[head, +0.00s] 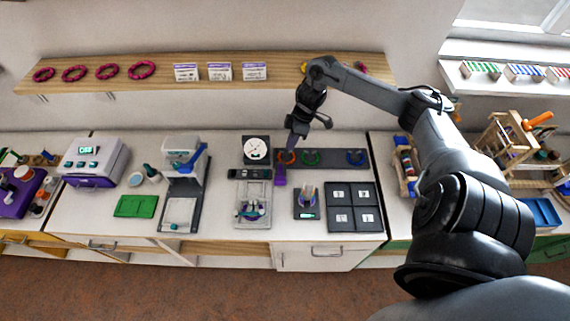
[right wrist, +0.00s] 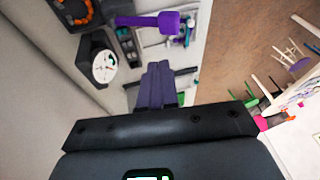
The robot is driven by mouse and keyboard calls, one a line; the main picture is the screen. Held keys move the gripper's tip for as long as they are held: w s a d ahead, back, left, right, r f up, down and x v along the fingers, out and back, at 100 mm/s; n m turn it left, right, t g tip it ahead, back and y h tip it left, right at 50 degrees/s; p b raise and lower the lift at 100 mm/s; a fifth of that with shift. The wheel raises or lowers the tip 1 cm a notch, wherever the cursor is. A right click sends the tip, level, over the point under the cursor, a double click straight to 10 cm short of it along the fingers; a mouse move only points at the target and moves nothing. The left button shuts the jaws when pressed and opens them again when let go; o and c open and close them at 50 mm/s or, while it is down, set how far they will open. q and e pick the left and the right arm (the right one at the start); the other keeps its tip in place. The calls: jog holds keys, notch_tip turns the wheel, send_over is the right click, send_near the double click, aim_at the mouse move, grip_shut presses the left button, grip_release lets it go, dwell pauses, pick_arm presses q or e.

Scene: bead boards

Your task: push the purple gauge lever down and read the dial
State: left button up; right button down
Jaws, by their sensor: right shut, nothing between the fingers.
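The purple gauge lever (head: 280,178) shows in the head view just right of the gauge, below my right gripper (head: 291,146). In the right wrist view the lever (right wrist: 150,21) lies across the top, with a thick block-like end. My right gripper's purple fingers (right wrist: 157,70) are shut together and empty; a gap shows between their tips and the lever in that view. The white round dial (head: 257,148) stands on a dark mount; it also shows in the right wrist view (right wrist: 104,66) with a red mark, too small to read. My left gripper is out of view.
A dark board with coloured horseshoe-shaped bead rings (head: 311,157) lies behind the lever. A dark four-panel tray (head: 354,194) and a small device (head: 306,213) stand in front. A wall shelf (head: 215,78) hangs above. The scale-like press (head: 182,175) stands left.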

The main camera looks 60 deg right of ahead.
jog(key=f, duration=0.1)
jog(key=p, duration=0.2)
send_over(280, 178)
jog(key=d, duration=0.2)
notch_tip(280, 178, down, 10)
jog(key=shift+s+d+f, duration=0.1)
jog(key=shift+s+d, duration=0.05)
jog(key=shift+s+a+f, duration=0.15)
jog(key=shift+a+f, duration=0.2)
jog(key=shift+f, duration=0.45)
jog(key=shift+a, duration=0.1)
